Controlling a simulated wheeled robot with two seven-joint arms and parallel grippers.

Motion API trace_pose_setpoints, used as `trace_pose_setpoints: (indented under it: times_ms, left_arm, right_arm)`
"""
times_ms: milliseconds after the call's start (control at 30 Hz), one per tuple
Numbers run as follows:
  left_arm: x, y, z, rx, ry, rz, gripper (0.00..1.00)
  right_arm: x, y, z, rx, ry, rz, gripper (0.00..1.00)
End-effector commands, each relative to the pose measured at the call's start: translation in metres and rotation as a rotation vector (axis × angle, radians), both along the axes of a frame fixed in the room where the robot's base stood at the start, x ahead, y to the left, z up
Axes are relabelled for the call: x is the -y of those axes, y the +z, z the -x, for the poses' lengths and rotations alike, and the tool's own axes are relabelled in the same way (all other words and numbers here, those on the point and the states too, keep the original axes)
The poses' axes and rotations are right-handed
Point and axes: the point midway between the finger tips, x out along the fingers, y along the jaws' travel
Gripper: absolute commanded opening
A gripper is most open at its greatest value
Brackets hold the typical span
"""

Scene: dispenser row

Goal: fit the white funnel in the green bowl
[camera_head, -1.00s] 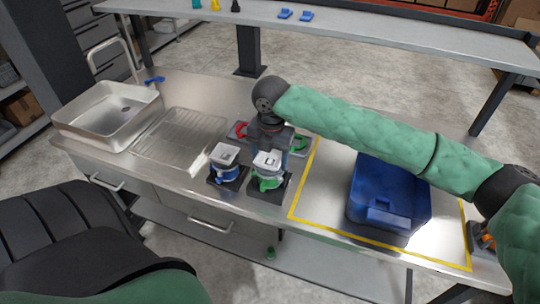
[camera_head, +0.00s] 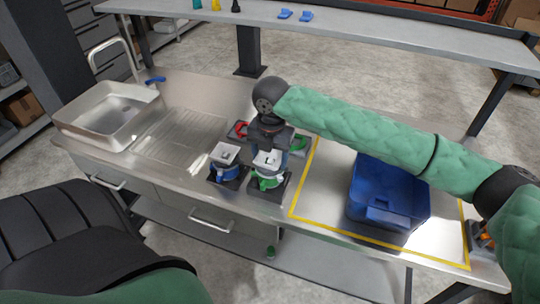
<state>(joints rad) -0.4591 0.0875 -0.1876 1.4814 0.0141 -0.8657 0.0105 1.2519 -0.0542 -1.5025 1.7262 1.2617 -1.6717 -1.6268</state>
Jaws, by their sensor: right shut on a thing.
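The green bowl (camera_head: 268,182) sits on a dark square base near the front edge of the steel counter. A white funnel (camera_head: 267,159) with a dark opening is at its top; I cannot tell whether it is fully seated. My right gripper (camera_head: 269,146) reaches down from above and behind, shut on what appears to be the white funnel. Its fingertips are mostly hidden. My left gripper is out of view.
A similar blue bowl (camera_head: 226,171) with a white top stands just left on its own dark base. Red (camera_head: 240,130) and green (camera_head: 301,142) parts show behind. A blue bin (camera_head: 386,218) stands right, inside yellow tape. A sink (camera_head: 108,117) is far left.

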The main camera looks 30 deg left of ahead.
Motion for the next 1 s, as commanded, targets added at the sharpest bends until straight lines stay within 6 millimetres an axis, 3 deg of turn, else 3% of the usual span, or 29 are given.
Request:
trace_pose_setpoints:
  times_ms: [33,500,533,567,1000]
  left_arm:
    - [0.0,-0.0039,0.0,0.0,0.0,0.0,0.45]
    - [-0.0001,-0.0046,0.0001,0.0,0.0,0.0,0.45]
    - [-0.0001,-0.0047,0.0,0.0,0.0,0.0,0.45]
    - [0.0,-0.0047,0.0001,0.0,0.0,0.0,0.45]
    - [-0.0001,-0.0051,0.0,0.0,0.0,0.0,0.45]
  right_arm:
    - [0.0032,-0.0192,0.0033,-0.012,-0.001,0.015,0.36]
    - [0.0034,-0.0243,0.0024,-0.013,-0.003,0.014,0.36]
    - [0.0035,-0.0244,0.0024,-0.013,-0.003,0.015,0.65]
    - [0.0035,-0.0245,0.0024,-0.013,-0.003,0.014,0.71]
    - [0.0039,-0.0251,0.0015,-0.012,-0.004,0.015,0.71]
